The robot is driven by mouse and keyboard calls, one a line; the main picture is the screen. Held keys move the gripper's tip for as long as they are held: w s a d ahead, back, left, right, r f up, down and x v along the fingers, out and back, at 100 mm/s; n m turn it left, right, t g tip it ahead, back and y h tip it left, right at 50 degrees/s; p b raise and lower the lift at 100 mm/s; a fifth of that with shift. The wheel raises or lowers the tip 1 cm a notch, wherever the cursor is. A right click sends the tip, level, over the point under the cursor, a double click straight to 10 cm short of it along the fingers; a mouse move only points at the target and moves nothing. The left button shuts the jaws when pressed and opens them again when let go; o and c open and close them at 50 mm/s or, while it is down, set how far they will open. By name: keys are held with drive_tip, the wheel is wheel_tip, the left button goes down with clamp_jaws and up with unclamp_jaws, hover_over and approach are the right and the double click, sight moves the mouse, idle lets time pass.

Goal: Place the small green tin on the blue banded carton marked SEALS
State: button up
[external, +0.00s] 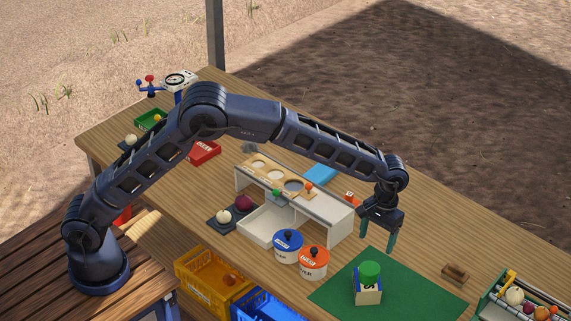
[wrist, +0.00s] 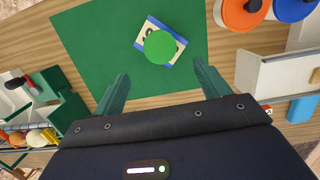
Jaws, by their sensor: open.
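The small green tin (external: 370,269) stands on top of the carton (external: 368,291), which has a pale face with dark lettering and a blue band. The carton stands on a green mat (external: 420,292). In the wrist view the tin (wrist: 161,47) sits over the middle of the carton (wrist: 147,33), whose corners show around it. My gripper (external: 379,243) is open and empty, above and behind the carton, apart from the tin. Its two green fingers (wrist: 160,92) are spread in the wrist view. Most of the lettering is too small to read.
A blue-lidded pot (external: 288,241) and an orange-lidded pot (external: 313,259) stand left of the mat. A white shelf unit (external: 325,217) is behind them.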

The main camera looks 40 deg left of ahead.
drive_tip(key=w+a+r+t+h, duration=0.1)
drive_tip(key=a+r, duration=0.6)
drive_tip(key=a, duration=0.2)
drive_tip(key=w+a+r, duration=0.1)
drive_tip(key=a+r, duration=0.6)
drive_tip(key=a, duration=0.3)
drive_tip(key=s+a+r+t, duration=0.1)
drive_tip(key=s+a+r, duration=0.25)
drive_tip(key=a, duration=0.55)
drive_tip(key=s+a+r+t, duration=0.1)
drive_tip(key=s+a+r, duration=0.3)
drive_tip(key=a, duration=0.6)
drive_tip(key=s+a+r+t, duration=0.2)
drive_tip(key=s+a+r, duration=0.1)
drive_tip(key=s+a, duration=0.95)
drive_tip(key=s+a+f+t+y, duration=0.1)
drive_tip(key=s+a+f, duration=0.3)
drive_tip(key=s+a, duration=0.6)
drive_tip(key=s, duration=0.2)
drive_tip(key=shift+s+a+f, duration=0.3)
drive_tip(key=shift+s+f, duration=0.05)
drive_tip(key=shift+s, duration=0.05)
